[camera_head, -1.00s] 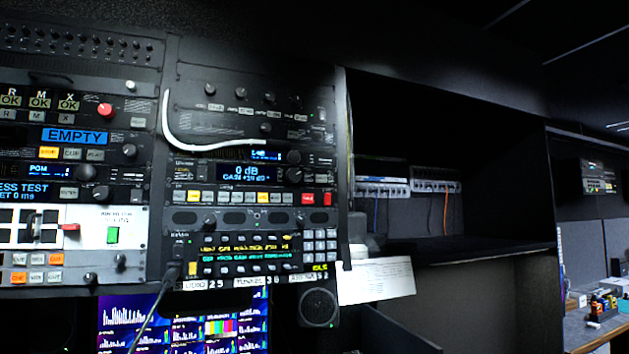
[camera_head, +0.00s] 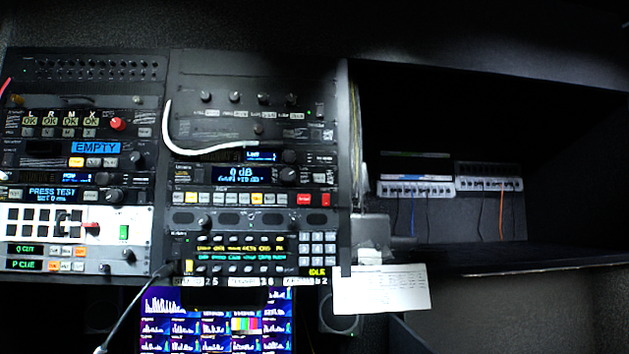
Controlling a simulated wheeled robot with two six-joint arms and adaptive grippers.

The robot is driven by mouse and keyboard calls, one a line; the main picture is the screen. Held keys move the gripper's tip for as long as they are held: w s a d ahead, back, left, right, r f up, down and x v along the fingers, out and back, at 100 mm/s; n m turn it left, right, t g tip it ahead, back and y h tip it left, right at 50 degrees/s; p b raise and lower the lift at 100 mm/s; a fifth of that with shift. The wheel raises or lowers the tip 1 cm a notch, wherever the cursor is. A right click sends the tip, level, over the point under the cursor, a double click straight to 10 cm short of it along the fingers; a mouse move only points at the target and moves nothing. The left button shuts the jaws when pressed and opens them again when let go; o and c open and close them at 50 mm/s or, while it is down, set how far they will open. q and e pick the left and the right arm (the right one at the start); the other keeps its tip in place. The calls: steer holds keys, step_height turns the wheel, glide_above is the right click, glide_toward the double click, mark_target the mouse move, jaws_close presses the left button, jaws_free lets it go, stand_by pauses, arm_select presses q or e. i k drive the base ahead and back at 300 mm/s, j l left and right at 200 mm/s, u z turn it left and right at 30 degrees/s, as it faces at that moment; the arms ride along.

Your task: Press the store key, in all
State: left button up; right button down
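The rack of equipment (camera_head: 254,105) fills the left half of the head view. One unit has a display (camera_head: 241,173) reading "0 dB", with a row of small keys below it. Below is a unit with a two-line text display (camera_head: 240,247), an "IDLE" readout and a pale keypad (camera_head: 317,247). Key lettering is too small to read, so I cannot tell which key is store. Neither gripper is in view.
A pale cable (camera_head: 175,140) loops across the upper units. A monitor (camera_head: 215,320) with bar graphs stands below. A paper sheet (camera_head: 381,289) hangs right of the rack, beside a dark open shelf (camera_head: 470,262) with small patch boxes (camera_head: 415,188).

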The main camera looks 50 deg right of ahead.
mark_target(317, 178)
steer(key=k+l, duration=0.45)
steer(key=l, duration=0.2)
steer(key=k+l+u, duration=0.15)
steer(key=k+l, duration=0.35)
steer(key=l, duration=0.15)
